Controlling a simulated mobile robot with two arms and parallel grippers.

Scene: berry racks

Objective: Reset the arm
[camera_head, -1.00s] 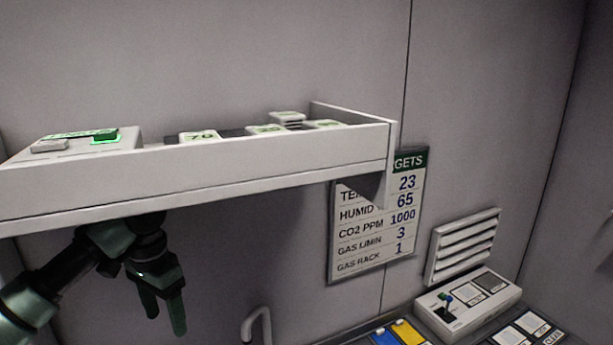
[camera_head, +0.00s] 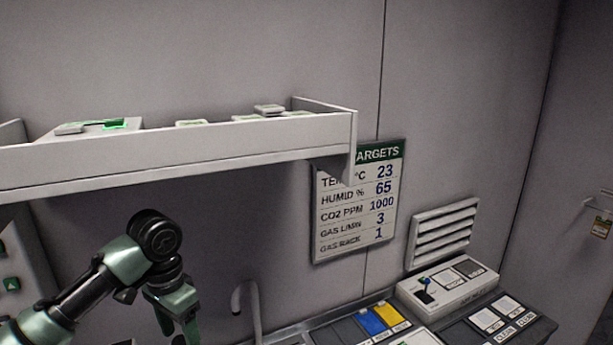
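My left arm comes in from the lower left in dark green and black. Its gripper (camera_head: 176,325) hangs below the white shelf, pointing down. The two fingers look apart with nothing between them, though the tips run close to the bottom edge of the view. My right gripper is not in view.
The white shelf (camera_head: 200,150) spans the upper left and holds several small tiles and a grey box with a green light (camera_head: 114,124). A targets sign (camera_head: 357,203) and a vent (camera_head: 443,233) are on the wall. A panel with blue and yellow tabs (camera_head: 385,315) and a control box (camera_head: 448,288) stand lower right. A grey curved pipe (camera_head: 250,305) rises beside my gripper.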

